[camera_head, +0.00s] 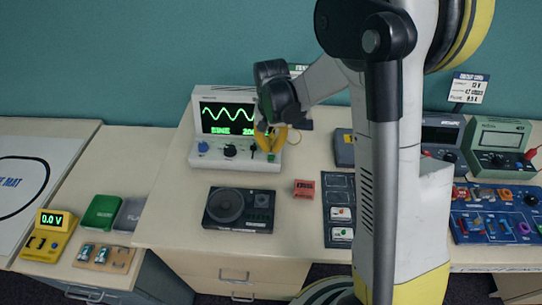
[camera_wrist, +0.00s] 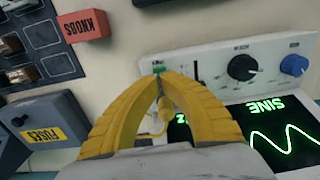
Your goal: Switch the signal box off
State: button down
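The signal box (camera_head: 206,153) is a pale grey unit at the back of the table, with a lit screen showing a green sine wave. Its panel also shows upside down in the wrist view (camera_wrist: 212,62), with a dark knob (camera_wrist: 242,67), a blue knob (camera_wrist: 293,65) and a small lit green switch (camera_wrist: 159,68). My gripper (camera_head: 270,152) is at the right end of the box's front panel. In the wrist view its yellow fingertips (camera_wrist: 160,76) meet right by the green switch, partly covering the area below it. Contact cannot be told.
A yellow lead (camera_wrist: 163,115) shows between my fingers. A red KNOBS block (camera_head: 304,189), a dark speaker unit (camera_head: 240,209) and a dark parts tray (camera_head: 338,190) lie in front. A grey FUSES box (camera_wrist: 45,128) stands beside the signal box.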

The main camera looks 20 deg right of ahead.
aim_at(271, 157)
jog(key=shift+f+b, duration=1.45)
jog(key=shift+f, duration=0.3)
dwell(1.2)
jog(key=shift+r, duration=0.1)
notch_tip(271, 157, up, 10)
jog(key=p, duration=0.6)
jog(key=shift+p, duration=0.3)
dwell(0.4)
jog(key=s+r+n+t+b, duration=0.2)
jog(key=s+r+t+b, duration=0.15)
jog(key=s+r, duration=0.35)
jog(key=s+f+n+t+b, duration=0.2)
jog(key=s+b, duration=0.3)
jog(key=s, duration=0.7)
jog(key=shift+t, duration=0.85)
